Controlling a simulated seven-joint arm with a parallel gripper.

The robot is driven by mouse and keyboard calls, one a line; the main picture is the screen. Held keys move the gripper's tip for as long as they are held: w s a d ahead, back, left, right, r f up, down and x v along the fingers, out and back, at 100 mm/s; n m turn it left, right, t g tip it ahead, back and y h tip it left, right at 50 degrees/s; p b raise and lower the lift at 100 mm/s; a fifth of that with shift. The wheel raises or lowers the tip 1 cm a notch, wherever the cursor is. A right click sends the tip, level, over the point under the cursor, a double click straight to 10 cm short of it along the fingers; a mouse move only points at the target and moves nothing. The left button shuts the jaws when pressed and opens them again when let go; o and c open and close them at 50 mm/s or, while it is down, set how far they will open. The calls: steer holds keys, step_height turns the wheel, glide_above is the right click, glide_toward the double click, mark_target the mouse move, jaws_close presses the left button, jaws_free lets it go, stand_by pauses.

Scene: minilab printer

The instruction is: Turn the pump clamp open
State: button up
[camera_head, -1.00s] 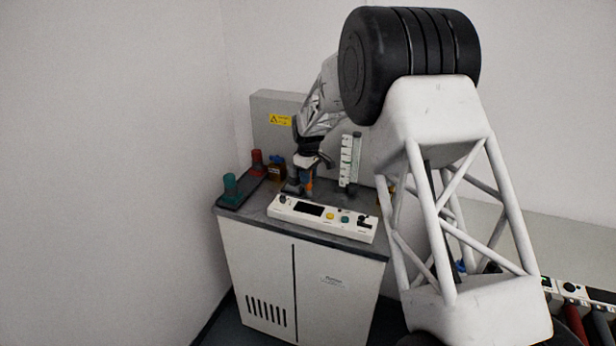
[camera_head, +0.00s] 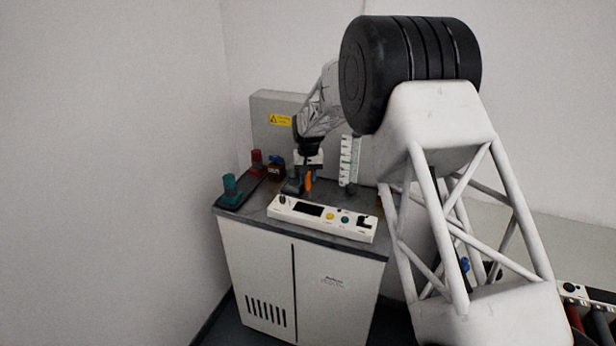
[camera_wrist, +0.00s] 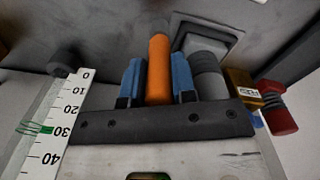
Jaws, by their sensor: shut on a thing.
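The orange clamp handle (camera_wrist: 159,69) stands between the two blue fingers of my gripper (camera_wrist: 156,80) in the wrist view. The fingers are shut on it. In the head view the orange handle (camera_head: 309,181) shows as a small upright piece on the bench behind the white control panel, with my gripper (camera_head: 307,172) over it. A grey cylindrical body (camera_wrist: 208,75), seemingly part of the pump, sits just right of the fingers in the wrist view. The lower part of the clamp is hidden.
The white control panel (camera_head: 322,217) lies at the bench front. A white graduated scale (camera_head: 349,160) stands close to the right. A grey cabinet (camera_head: 272,133) stands behind.

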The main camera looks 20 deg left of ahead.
steer(key=shift+m, duration=1.5)
steer(key=o, duration=0.9)
steer(key=shift+o, duration=0.2)
steer(key=shift+r, duration=0.15)
steer(key=shift+r, duration=3.75)
steer(key=shift+d+r, duration=0.1)
steer(key=shift+d, duration=0.05)
